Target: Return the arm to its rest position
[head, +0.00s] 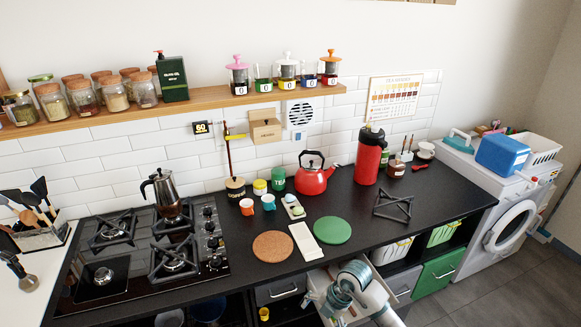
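One of my arms (347,286), white and teal with rounded joints, is folded low at the bottom centre-right, in front of the counter. It appears to be my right arm. It overlaps a pale open drawer or box front (378,298); I cannot tell whether they touch. No gripper fingers can be made out on it. My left arm and gripper are not seen. The black gas hob (140,252) is at the left with a moka pot (166,193) on its back right burner. Its front left burner (104,276) is bare. A black pan support (393,206) lies on the counter at the right.
A cork mat (273,246), a white slab (306,241) and a green mat (332,230) lie near the front edge. A red kettle (314,178) and red flask (369,155) stand behind. A washing machine (512,222) stands right. Jars line the shelf (205,100).

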